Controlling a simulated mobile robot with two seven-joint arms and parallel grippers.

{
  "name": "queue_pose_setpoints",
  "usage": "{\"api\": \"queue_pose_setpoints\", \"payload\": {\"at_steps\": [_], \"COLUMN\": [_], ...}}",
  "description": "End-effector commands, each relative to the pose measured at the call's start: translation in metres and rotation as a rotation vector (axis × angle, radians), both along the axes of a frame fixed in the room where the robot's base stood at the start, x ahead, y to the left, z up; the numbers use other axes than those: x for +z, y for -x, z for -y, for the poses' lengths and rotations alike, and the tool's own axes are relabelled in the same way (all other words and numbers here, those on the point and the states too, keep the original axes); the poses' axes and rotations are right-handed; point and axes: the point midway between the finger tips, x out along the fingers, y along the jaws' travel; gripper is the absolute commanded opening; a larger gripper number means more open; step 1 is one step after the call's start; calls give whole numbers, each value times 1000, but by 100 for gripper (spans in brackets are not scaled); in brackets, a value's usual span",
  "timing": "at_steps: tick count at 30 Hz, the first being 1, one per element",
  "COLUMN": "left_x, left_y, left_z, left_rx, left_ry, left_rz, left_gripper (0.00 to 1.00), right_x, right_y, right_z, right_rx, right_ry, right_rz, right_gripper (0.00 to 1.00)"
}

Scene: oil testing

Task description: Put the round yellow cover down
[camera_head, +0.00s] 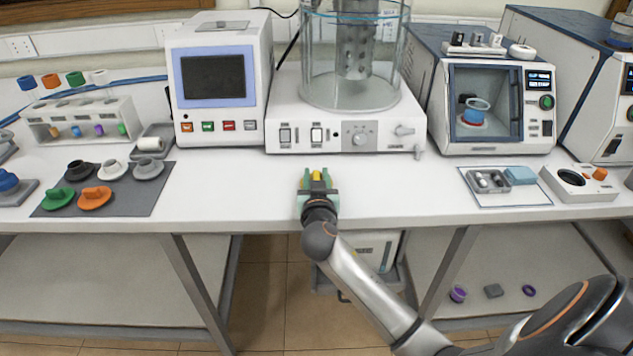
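The round yellow cover (317,175) shows only as a small yellow patch between the fingers of my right gripper (317,179). The fingers and wrist hide the rest of it. The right gripper appears shut on it, over the front part of the white bench in front of the glass-cylinder machine. Whether the cover touches the bench top is hard to tell. My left gripper is not in view.
A dark mat (122,203) at left holds several coloured covers, including a green cover (58,199) and an orange cover (95,197). The glass-cylinder machine (345,127) stands behind the gripper. A small tray (488,181) lies at right. The bench beside the gripper is clear.

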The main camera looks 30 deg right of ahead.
Motion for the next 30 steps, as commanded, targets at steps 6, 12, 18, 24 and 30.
{"api": "queue_pose_setpoints", "payload": {"at_steps": [6, 12, 18, 24, 30], "left_x": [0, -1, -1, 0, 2], "left_y": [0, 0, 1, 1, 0], "left_z": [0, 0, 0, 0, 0], "left_rx": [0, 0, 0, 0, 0], "left_ry": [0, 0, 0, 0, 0], "left_rz": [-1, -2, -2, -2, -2], "left_gripper": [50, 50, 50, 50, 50], "right_x": [0, 0, 0, 0, 4], "right_y": [0, 0, 0, 0, -2], "right_z": [0, 0, 0, 0, 2], "right_rx": [0, 0, 0, 0, 0], "right_ry": [0, 0, 0, 0, 0], "right_rz": [0, 0, 0, 0, 0], "right_gripper": [11, 0, 0, 0, 0]}}
